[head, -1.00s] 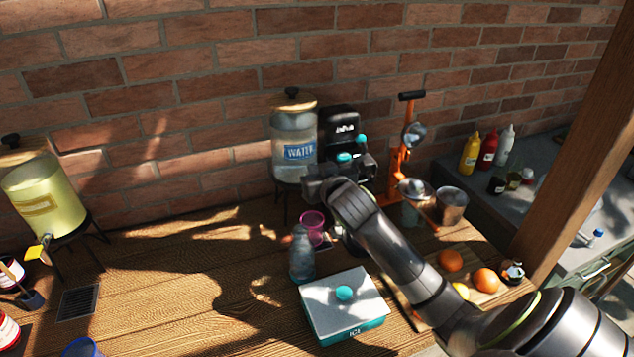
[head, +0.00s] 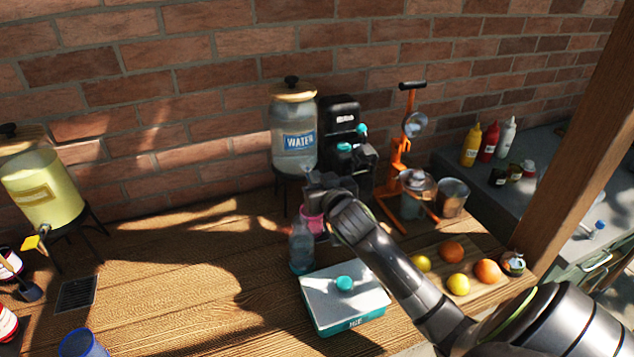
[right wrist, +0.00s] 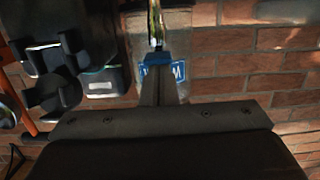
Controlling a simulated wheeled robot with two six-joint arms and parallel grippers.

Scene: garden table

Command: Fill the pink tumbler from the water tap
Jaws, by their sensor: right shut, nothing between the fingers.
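The glass water dispenser (head: 294,155) with a blue WATER label stands on a dark stand against the brick wall. The pink tumbler (head: 312,221) stands low in front of it, partly hidden behind my right gripper and wrist. My right gripper (head: 311,181) is at the dispenser's lower front, above the tumbler. In the right wrist view its fingers (right wrist: 158,86) are shut and empty, close to a blue tap part (right wrist: 152,60) in front of the label (right wrist: 172,73). Whether they touch it I cannot tell. The water level in the tumbler is hidden. My left gripper is out of view.
A black coffee machine (head: 341,118) and an orange juicer (head: 397,165) stand right of the dispenser. A yellow dispenser (head: 42,190) is at left. The middle-left tabletop is clear.

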